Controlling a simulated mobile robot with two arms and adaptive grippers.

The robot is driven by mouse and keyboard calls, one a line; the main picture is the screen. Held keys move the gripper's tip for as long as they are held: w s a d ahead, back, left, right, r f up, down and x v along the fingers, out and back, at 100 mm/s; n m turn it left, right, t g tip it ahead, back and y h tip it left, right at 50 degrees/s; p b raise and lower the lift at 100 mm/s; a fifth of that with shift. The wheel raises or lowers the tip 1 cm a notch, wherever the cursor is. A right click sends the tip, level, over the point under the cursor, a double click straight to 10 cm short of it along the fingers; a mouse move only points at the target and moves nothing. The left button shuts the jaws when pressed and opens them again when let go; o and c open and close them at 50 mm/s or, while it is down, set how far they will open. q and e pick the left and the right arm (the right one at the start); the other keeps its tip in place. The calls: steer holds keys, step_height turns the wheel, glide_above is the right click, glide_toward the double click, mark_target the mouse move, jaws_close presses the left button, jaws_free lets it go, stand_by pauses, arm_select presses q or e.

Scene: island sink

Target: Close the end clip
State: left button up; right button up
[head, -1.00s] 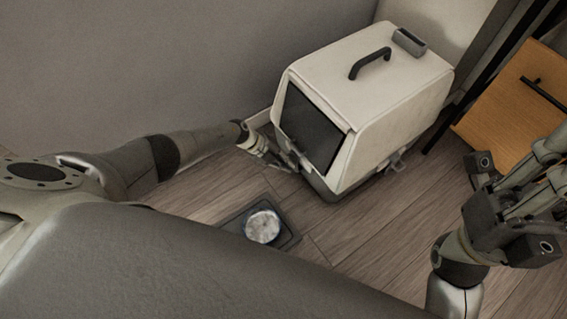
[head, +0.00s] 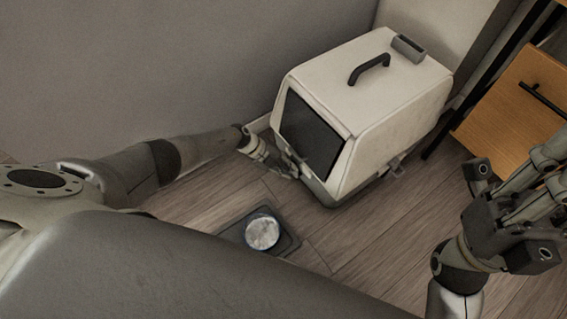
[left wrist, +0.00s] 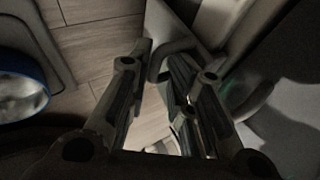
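A pale pet carrier (head: 385,95) with a dark front door (head: 310,135) and a grey base stands on the floor. My left gripper (head: 290,170) is at the lower front edge of the carrier, below the door. In the left wrist view its two fingers (left wrist: 163,58) are apart, with a grey looped clip (left wrist: 172,47) at the carrier's edge between or just beyond their tips. Contact is unclear. In the head view the gripper hides that clip. Another clip (head: 397,167) shows on the carrier's right side. My right gripper (head: 550,175) is at the right, away from the carrier, its tips cut off.
A bowl (head: 262,232) with a blue rim stands on a dark tray (head: 288,244) on the wood floor, near my left arm. A wall is behind the carrier. A wooden cabinet (head: 515,95) with a black frame stands at the right.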

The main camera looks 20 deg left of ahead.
arm_select(q)
steer(key=shift+w+r, duration=0.15)
steer(key=shift+r, duration=0.1)
steer(key=v, duration=1.1)
steer(key=shift+s+a, duration=0.25)
steer(key=shift+a, duration=0.05)
steer(key=shift+r, duration=0.1)
